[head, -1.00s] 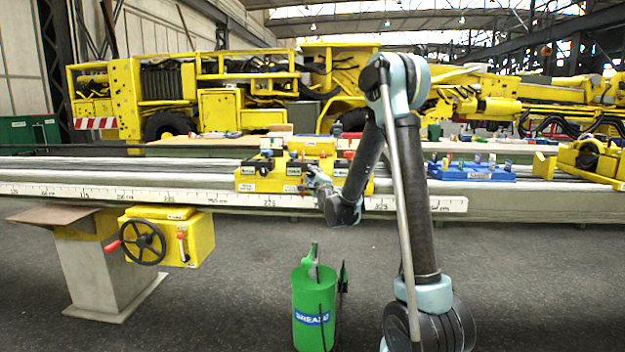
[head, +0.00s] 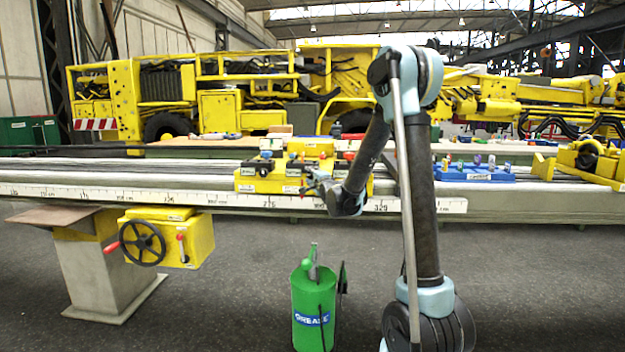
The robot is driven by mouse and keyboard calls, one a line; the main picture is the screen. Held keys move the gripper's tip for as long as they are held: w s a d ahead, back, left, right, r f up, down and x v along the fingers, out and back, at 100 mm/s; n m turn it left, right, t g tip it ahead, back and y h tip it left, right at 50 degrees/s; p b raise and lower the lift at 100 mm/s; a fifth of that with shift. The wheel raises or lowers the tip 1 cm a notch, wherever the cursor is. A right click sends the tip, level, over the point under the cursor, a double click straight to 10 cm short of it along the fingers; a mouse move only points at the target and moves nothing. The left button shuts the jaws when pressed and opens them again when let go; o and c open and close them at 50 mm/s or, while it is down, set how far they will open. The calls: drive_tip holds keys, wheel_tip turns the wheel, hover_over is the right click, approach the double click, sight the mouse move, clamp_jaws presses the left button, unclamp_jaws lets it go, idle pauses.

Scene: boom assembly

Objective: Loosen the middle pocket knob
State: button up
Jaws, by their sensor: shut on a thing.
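The yellow pocket block (head: 245,184) sits on the long rail table in the middle of the head view, with white labels on its front and small red and black parts on top. My gripper (head: 311,180) is at the front of this block, near its middle. It is shut on what appears to be the middle pocket knob, which is too small and too covered by the fingers to make out. My wrist hides part of the block's right half.
A blue tray (head: 474,174) with small coloured items stands on the table to the right. A yellow fixture (head: 590,160) is at the far right. A green grease can (head: 313,312) stands on the floor in front. A handwheel box (head: 190,240) hangs at the left.

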drive_tip(key=shift+d+n+g+h, duration=0.1)
drive_tip(key=shift+n+g+h, duration=0.2)
drive_tip(key=shift+n, duration=0.6)
drive_tip(key=shift+n+g, duration=0.3)
drive_tip(key=shift+n, duration=0.3)
drive_tip(key=n+h, duration=0.1)
drive_tip(key=n+g+h, duration=0.1)
drive_tip(key=n, duration=0.1)
drive_tip(key=shift+a+r+n, duration=0.15)
drive_tip(key=shift+a+n, duration=0.05)
drive_tip(key=shift+n, duration=0.1)
drive_tip(key=n+h, duration=0.1)
drive_tip(key=n, duration=0.1)
drive_tip(key=shift+a+n+g, duration=0.15)
drive_tip(key=shift+n+g, duration=0.15)
drive_tip(key=n+h, duration=0.2)
drive_tip(key=shift+n, duration=0.4)
drive_tip(key=shift+h, duration=0.3)
drive_tip(key=o, duration=1.1)
drive_tip(key=shift+a, duration=0.1)
